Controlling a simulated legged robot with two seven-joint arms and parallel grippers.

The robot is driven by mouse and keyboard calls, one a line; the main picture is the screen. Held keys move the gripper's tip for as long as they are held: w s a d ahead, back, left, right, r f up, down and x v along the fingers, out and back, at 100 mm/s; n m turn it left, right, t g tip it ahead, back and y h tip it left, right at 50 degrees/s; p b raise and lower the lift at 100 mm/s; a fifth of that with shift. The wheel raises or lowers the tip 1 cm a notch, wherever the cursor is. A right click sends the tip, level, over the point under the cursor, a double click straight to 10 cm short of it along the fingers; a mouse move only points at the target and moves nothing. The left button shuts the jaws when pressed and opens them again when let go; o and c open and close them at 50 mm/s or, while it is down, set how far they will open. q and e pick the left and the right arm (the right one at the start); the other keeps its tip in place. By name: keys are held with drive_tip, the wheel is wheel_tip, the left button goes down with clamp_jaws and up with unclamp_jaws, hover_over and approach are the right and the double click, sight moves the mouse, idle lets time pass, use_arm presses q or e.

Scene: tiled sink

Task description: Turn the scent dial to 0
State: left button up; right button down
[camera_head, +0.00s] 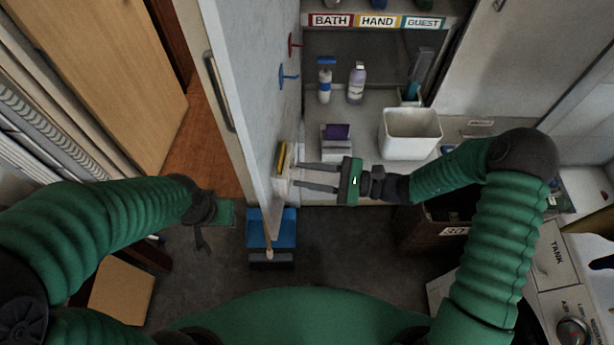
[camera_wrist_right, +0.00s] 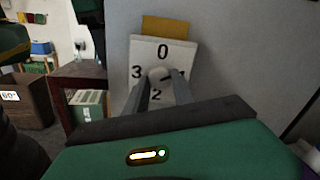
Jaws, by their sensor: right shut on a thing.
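The scent dial shows in the right wrist view as a pale plate (camera_wrist_right: 143,52) on a grey upright panel, with 0 at the top, 3 at left and 2 below. The 1 at right is partly hidden by a finger. A round whitish knob (camera_wrist_right: 160,73) sits in its middle; a dark mark on it seems to point right, but the fingers make this hard to read. My right gripper (camera_head: 296,176) is shut on the knob, its fingers reaching left to the panel; its tips also show in the wrist view (camera_wrist_right: 160,80). My left gripper (camera_head: 202,238) hangs low at left, away from the dial.
A yellow piece (camera_head: 282,157) sits at the dial's top edge. Blue (camera_head: 282,77) and red (camera_head: 292,44) hooks stick out farther along the panel. A white bin (camera_head: 409,133), a purple-topped holder (camera_head: 337,139) and bottles (camera_head: 356,83) stand behind my right gripper. A blue dustpan (camera_head: 271,227) is below.

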drive_tip(key=n+b, duration=0.5)
drive_tip(key=n, duration=0.7)
drive_tip(key=shift+w+f, duration=0.1)
idle(0.4)
drive_tip(key=c, duration=1.1)
unclamp_jaws()
drive_tip(key=shift+o, duration=0.2)
drive_tip(key=s+d+b, duration=0.2)
drive_tip(key=d, duration=1.5)
drive_tip(key=shift+s+f, duration=0.15)
drive_tip(key=shift+f, duration=0.1)
